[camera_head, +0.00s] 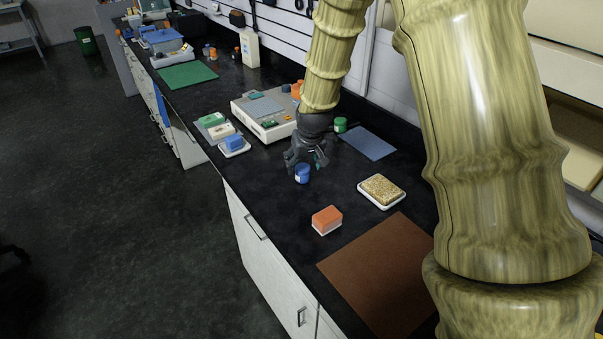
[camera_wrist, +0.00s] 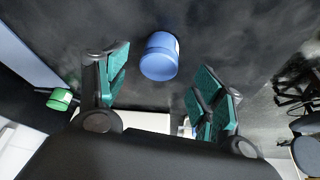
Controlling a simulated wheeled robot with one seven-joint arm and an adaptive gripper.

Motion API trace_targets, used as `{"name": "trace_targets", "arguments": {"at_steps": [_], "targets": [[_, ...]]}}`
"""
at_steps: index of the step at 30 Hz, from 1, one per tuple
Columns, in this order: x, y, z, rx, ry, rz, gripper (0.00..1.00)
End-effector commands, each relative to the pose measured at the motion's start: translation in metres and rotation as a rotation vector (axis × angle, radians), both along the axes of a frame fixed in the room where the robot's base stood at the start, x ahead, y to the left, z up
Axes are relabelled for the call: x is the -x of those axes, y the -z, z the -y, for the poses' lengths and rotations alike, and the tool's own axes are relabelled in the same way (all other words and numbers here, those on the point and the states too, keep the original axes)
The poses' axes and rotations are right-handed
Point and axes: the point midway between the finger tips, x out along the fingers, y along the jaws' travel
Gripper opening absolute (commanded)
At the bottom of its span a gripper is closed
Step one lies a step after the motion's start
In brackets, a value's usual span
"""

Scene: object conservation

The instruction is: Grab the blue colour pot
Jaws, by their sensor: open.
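The blue colour pot (camera_head: 302,174) is a small blue cylinder with a pale label, on the black counter in the head view. In the wrist view the blue pot (camera_wrist: 160,57) shows at the top middle, ahead of the fingers and between their lines. My gripper (camera_head: 305,161) is just behind and above the pot in the head view. In the wrist view my gripper (camera_wrist: 158,90) has its two teal-padded fingers wide apart with nothing between them. The pot appears clear of both fingers.
A green pot (camera_head: 340,124) stands behind my gripper, near a blue mat (camera_head: 368,143). An orange-and-white block (camera_head: 327,220) and a sponge on a white dish (camera_head: 381,205) lie in front. A beige device (camera_head: 270,123) stands behind left. A brown mat (camera_head: 375,275) lies nearest.

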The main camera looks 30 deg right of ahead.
Motion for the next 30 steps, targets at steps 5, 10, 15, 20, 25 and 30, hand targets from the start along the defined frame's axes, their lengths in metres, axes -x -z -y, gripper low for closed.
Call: {"name": "trace_targets", "arguments": {"at_steps": [5, 10, 15, 20, 25, 30], "targets": [[-0.004, 0.009, 0.001, 0.000, -0.001, -0.002, 0.68], [-0.009, 0.025, 0.002, 0.001, -0.003, -0.003, 0.68], [-0.016, 0.040, 0.004, 0.000, -0.003, -0.001, 0.68], [-0.018, 0.047, 0.004, 0.000, -0.003, -0.001, 0.68], [-0.019, 0.048, 0.004, 0.000, -0.003, 0.000, 0.68], [-0.018, 0.048, 0.004, 0.000, -0.003, 0.000, 0.53]]}}
